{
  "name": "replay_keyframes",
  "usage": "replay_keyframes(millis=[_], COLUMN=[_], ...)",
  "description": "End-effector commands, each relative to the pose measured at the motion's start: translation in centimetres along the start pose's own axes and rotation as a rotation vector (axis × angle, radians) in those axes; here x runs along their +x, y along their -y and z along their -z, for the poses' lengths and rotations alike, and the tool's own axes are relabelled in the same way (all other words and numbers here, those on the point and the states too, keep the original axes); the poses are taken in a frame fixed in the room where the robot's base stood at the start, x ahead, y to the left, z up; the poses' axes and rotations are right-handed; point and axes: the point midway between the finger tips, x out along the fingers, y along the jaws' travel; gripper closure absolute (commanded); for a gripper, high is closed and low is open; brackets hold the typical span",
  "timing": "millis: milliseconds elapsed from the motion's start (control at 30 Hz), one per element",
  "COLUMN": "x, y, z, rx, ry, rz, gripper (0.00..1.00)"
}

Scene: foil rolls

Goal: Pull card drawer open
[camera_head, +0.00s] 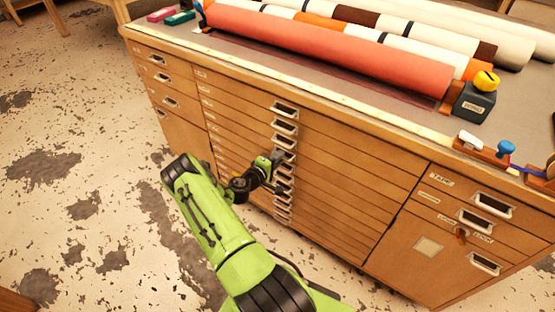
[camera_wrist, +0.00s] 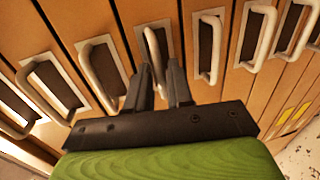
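The wooden cabinet (camera_head: 350,185) has a middle stack of shallow drawers with pale metal pull handles, all looking shut. Their labels are too small to read, so I cannot tell which is the card drawer. My gripper (camera_head: 274,166) is at the handle column, around the middle of the stack. In the wrist view the two dark fingers (camera_wrist: 161,72) are apart, with a gap between them. One pull handle (camera_wrist: 155,45) shows between and just beyond the fingertips. I cannot tell whether the fingers touch it.
Neighbouring handles (camera_wrist: 211,47) stand close on both sides of the fingers. Above, the cabinet top carries a red roll (camera_head: 330,45), other rolls and a dark box (camera_head: 474,102) with a yellow knob. Deeper drawers flank the stack. The worn floor (camera_head: 90,190) at left is free.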

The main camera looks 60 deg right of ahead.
Motion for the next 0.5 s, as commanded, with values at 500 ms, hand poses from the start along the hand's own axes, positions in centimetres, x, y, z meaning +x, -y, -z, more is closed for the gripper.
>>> replay_keyframes(millis=[500], x=[-0.04], y=[0.03], z=[-0.01], rx=[0.000], ry=[0.001], rz=[0.001], gripper=[1.00])
